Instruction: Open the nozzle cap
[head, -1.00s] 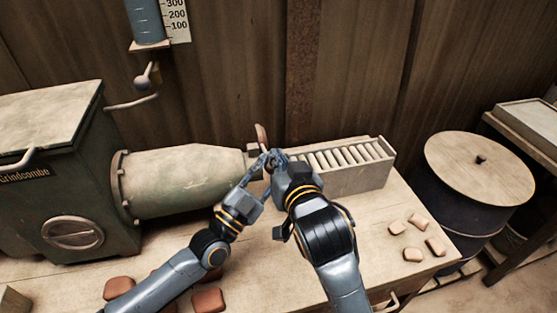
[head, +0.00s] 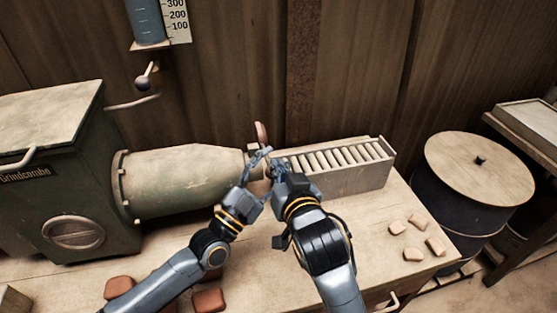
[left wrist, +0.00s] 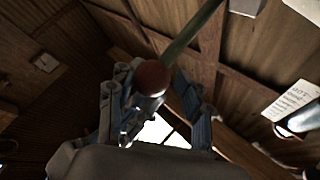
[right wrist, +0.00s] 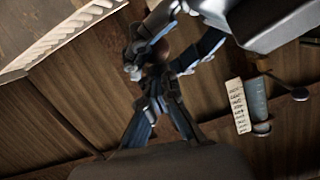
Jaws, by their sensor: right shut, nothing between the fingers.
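The nozzle end (head: 256,168) of the machine's pale barrel (head: 185,180) points right toward the roller rack. A reddish-brown handle (head: 261,133) stands up there; the cap itself is mostly hidden behind my grippers. My left gripper (head: 262,158) is open just in front of the handle. In the left wrist view, a brown round knob (left wrist: 152,78) shows between its spread fingers, which do not visibly grip it. My right gripper (head: 277,165) is shut and empty, close beside the left one at the nozzle. In the right wrist view its fingertips (right wrist: 158,85) meet just below the left gripper's fingers.
The roller rack (head: 345,181) stands right of the nozzle, close to my right gripper. The dark green machine body (head: 70,195) is at left. Reddish blocks (head: 208,300) lie at the front and several pale tiles (head: 413,254) at right. A lidded barrel (head: 465,205) stands beyond the table.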

